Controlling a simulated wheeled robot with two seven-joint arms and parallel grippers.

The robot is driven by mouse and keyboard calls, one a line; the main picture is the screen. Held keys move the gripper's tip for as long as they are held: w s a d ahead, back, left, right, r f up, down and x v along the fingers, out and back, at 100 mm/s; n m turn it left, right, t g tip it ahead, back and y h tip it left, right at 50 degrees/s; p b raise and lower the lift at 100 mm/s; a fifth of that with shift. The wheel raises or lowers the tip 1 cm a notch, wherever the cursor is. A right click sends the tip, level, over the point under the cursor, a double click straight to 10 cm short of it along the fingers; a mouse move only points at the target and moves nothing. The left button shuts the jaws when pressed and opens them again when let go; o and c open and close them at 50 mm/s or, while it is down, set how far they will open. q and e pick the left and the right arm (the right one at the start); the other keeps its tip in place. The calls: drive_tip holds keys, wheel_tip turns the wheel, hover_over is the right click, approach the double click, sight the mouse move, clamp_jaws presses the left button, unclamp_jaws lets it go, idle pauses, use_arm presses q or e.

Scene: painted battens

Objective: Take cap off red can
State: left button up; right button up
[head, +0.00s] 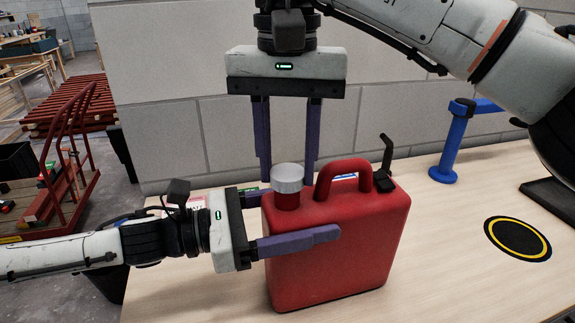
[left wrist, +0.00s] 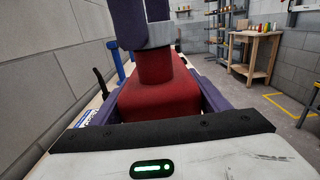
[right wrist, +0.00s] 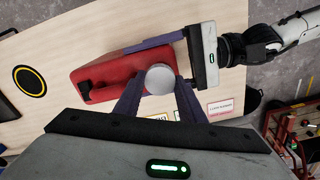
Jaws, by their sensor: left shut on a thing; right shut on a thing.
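The red can (head: 340,245) stands upright on the wooden table, with a loop handle on top and a black spout-like part at its right. Its grey cap (head: 288,178) sits on the red neck at the can's left, and I see no gap between them. My left gripper (head: 312,215) is shut on the can's body from the left, one finger along the front; the far finger is mostly hidden. My right gripper (head: 288,168) points down from above, its fingers on either side of the cap, shut on it. The right wrist view shows the cap (right wrist: 160,79) between those fingers.
A black round mat with a yellow ring (head: 517,238) lies on the table (head: 440,285) at the right. A blue post (head: 453,145) stands behind it. Small labels lie behind the can. A grey block wall (head: 180,130) backs the table. A red cart (head: 65,180) stands on the floor at left.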

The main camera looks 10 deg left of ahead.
sight(287, 172)
drive_tip(key=shift+r, duration=0.4)
drive_tip(key=shift+r, duration=2)
use_arm(q)
drive_tip(key=o, duration=2.2)
drive_tip(key=shift+c, duration=0.2)
